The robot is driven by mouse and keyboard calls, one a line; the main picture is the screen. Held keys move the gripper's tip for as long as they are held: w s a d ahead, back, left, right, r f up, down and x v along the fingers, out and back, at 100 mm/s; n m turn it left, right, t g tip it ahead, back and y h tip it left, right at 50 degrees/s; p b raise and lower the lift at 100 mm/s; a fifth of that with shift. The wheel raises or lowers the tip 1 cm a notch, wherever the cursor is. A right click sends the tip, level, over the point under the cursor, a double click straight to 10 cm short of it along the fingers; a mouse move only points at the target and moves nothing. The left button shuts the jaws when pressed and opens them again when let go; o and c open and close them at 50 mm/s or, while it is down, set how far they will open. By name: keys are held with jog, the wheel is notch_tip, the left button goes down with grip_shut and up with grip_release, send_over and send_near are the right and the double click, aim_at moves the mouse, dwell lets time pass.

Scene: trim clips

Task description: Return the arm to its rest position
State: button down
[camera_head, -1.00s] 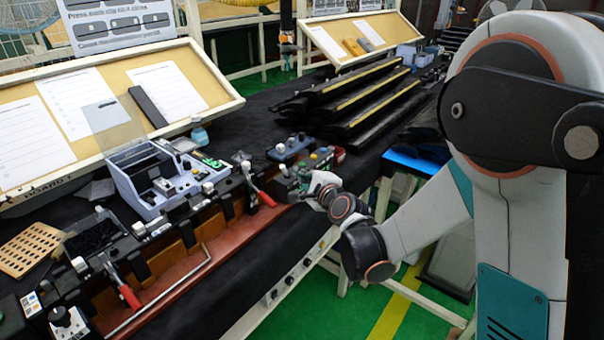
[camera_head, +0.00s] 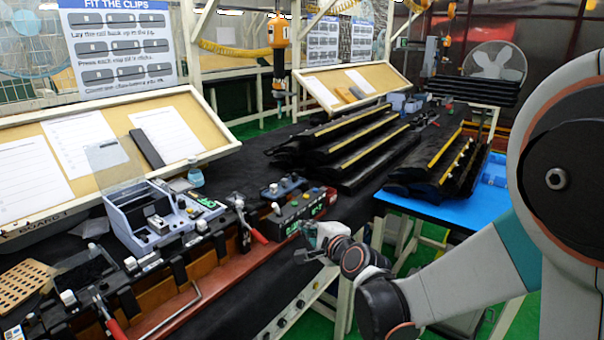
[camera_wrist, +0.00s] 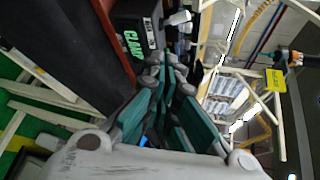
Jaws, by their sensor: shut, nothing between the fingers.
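My gripper (camera_head: 308,246) is at the end of my arm, over the front edge of the black workbench (camera_head: 262,312) in the head view. In the wrist view my gripper (camera_wrist: 168,75) shows its dark green fingers drawn together, with nothing held between them. Near the fingertips there is a small dark control box (camera_head: 298,212) with green lettering, which also shows in the wrist view (camera_wrist: 136,35). I cannot tell from these frames whether the fingers touch it.
A reddish-brown fixture (camera_head: 180,300) with red-handled clamps runs along the bench front. A grey-blue bin (camera_head: 150,215) stands behind it. Stacked black trim strips (camera_head: 340,150) lie farther back. More strips lie on a blue table (camera_head: 460,208) to the right. Green floor lies below.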

jog(key=s+d+n+g+h, duration=0.2)
jog(key=s+d+n, duration=0.3)
jog(key=s, duration=0.5)
jog(key=s+d+r+n+g+h, duration=0.1)
jog(key=s+d+n, duration=0.4)
jog(key=s, duration=0.6)
jog(key=s+d+n+g+h, duration=0.3)
jog(key=s+d+n, duration=0.2)
jog(key=s, duration=0.5)
jog(key=d, duration=0.2)
jog(key=shift+s+d+r+n+g, duration=0.25)
jog(key=shift+d+r+n+g, duration=0.05)
jog(key=shift+d+r, duration=0.1)
